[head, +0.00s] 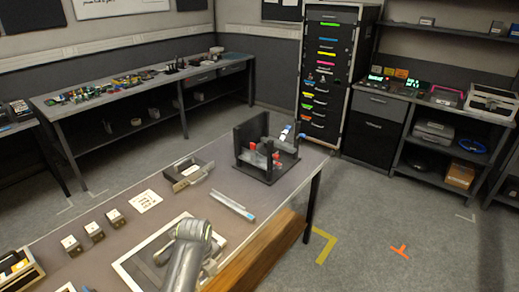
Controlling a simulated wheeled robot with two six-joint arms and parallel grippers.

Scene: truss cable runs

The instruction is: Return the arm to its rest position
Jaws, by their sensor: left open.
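My left arm comes up from the bottom edge and bends over the near part of the workbench (185,205). My left gripper (211,264) is small and partly hidden by the arm's own links. It is open, and I see nothing held in it. It is over a light-framed panel (133,264) lying on the bench. A black stand (262,160) with red and grey parts is on the bench's far right corner. My right gripper is not in view.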

